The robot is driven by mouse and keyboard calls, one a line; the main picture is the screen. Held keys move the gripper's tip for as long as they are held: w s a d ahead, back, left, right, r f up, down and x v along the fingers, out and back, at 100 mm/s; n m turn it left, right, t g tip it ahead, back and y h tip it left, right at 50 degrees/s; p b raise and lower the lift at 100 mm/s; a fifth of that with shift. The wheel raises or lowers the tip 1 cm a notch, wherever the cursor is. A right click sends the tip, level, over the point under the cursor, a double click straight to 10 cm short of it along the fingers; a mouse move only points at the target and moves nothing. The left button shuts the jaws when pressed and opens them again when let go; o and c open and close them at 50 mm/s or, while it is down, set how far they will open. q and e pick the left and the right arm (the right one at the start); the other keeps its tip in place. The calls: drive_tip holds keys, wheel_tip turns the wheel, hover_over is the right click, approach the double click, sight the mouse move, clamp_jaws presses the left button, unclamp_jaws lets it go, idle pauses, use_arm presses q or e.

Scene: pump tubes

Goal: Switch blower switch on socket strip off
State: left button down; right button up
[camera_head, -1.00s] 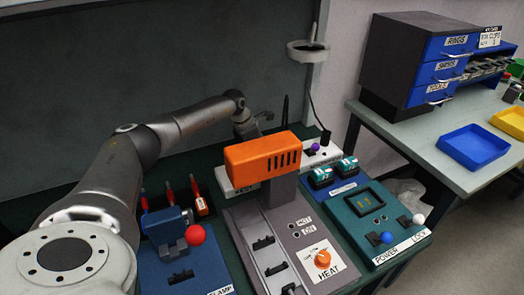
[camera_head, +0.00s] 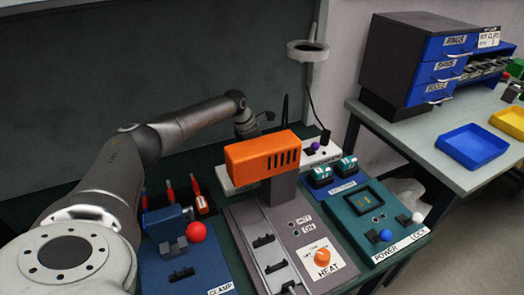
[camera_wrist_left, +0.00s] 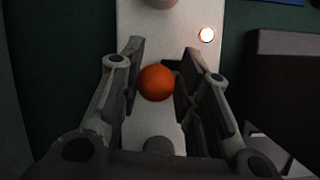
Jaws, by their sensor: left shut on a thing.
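The white socket strip (camera_head: 322,152) lies behind the orange blower (camera_head: 262,158), which hides its middle part in the head view. In the left wrist view the strip (camera_wrist_left: 150,30) carries an orange ball-topped switch (camera_wrist_left: 156,84). A round light (camera_wrist_left: 206,35) glows on the strip beyond it, to the right. My left gripper (camera_wrist_left: 157,78) is shut on the orange switch knob, with one finger on each side of it. In the head view my left arm reaches behind the blower, and the fingertips are hidden there. My right gripper is not in view.
A purple knob (camera_head: 315,146) stands at the strip's right end. In the left wrist view a grey knob (camera_wrist_left: 158,146) is below the orange one. The clamp unit with a red ball (camera_head: 196,232) and the green power unit (camera_head: 405,240) flank the blower's base.

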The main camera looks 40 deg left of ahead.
use_arm(q)
drive_tip(key=shift+w+a+r, duration=0.1)
drive_tip(key=shift+a+r, duration=0.05)
drive_tip(key=shift+a, duration=0.2)
drive_tip(key=shift+r+y+p, duration=0.15)
drive_tip(key=shift+y+p, duration=0.15)
drive_tip(key=shift+p, duration=0.15)
drive_tip(key=shift+s+d+r+t+y+p, duration=0.25)
drive_tip(key=shift+t+y+p, duration=0.15)
drive_tip(key=shift+p, duration=0.55)
drive_tip(key=shift+d+t+y+p, duration=0.3)
drive_tip(key=shift+y+p, duration=0.2)
drive_tip(key=shift+y, duration=0.1)
drive_tip(key=shift+w+a, duration=0.1)
drive_tip(key=shift+a, duration=0.05)
drive_tip(key=c, duration=1.5)
unclamp_jaws()
drive_tip(key=shift+o, duration=1.3)
drive_tip(key=shift+f, duration=0.1)
drive_tip(key=shift+o, duration=0.5)
drive_tip(key=shift+f, duration=0.3)
